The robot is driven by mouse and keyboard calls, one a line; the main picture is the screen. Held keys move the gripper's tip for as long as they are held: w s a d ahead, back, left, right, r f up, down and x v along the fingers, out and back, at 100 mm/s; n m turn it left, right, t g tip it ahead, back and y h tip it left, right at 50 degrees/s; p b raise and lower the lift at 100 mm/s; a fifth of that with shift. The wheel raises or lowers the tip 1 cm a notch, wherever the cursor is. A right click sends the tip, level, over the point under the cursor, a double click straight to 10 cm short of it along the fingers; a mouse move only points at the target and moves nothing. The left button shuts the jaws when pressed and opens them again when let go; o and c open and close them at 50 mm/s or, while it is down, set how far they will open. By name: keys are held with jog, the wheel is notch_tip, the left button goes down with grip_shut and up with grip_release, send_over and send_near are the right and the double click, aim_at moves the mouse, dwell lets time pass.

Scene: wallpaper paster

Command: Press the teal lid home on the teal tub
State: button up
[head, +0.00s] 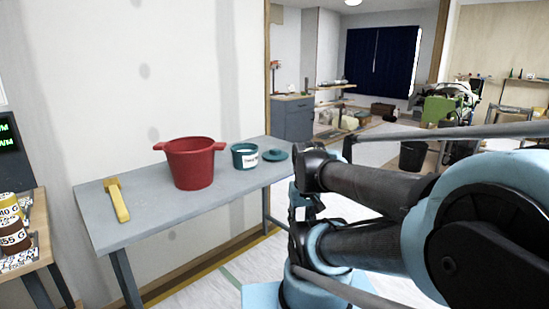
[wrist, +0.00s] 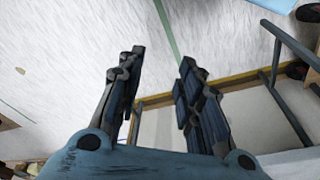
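The teal tub (head: 244,156) stands upright on the grey table, with its top open and a white label on its side. The teal lid (head: 277,154) lies on the table just right of the tub, with a small knob on top. My gripper shows in the wrist view (wrist: 160,75) with its two fingers apart and nothing between them. It points at the floor there, and neither tub nor lid is in that view. In the head view my arm is to the right of the table, and the fingertips cannot be made out clearly.
A red two-handled pot (head: 193,164) stands left of the tub on the grey table (head: 150,219). A yellow-handled tool (head: 117,200) lies near the table's left end. A wooden stand with several labelled cans (head: 12,232) is at far left. The wall runs behind the table.

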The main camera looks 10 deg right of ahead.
jog(key=shift+o, duration=1)
jog(key=o, duration=0.5)
jog(key=shift+s+r, duration=0.25)
jog(key=shift+c, duration=0.2)
jog(key=shift+w+a+r+m, duration=0.1)
jog(key=shift+a+r+m, duration=0.1)
jog(key=shift+r+m, duration=0.1)
jog(key=w+a+r+m+t+y, duration=0.1)
jog(key=w+r+m+t+y, duration=0.2)
jog(key=w+m, duration=0.6)
jog(key=w+a+r+m+y, duration=0.15)
jog(key=w+r+m, duration=0.3)
jog(key=w, duration=0.75)
jog(key=m+t+y, duration=0.4)
jog(key=m+t, duration=0.2)
jog(key=m, duration=0.9)
send_near(276, 150)
jog(key=x, duration=0.3)
jog(key=shift+a+f, duration=0.15)
jog(key=shift+f, duration=0.05)
jog(key=shift+w+d+x, duration=0.1)
jog(key=shift+x, duration=1.2)
jog(key=shift+w+d+x, duration=0.1)
jog(key=shift+w+x, duration=0.05)
jog(key=shift+x, duration=1.2)
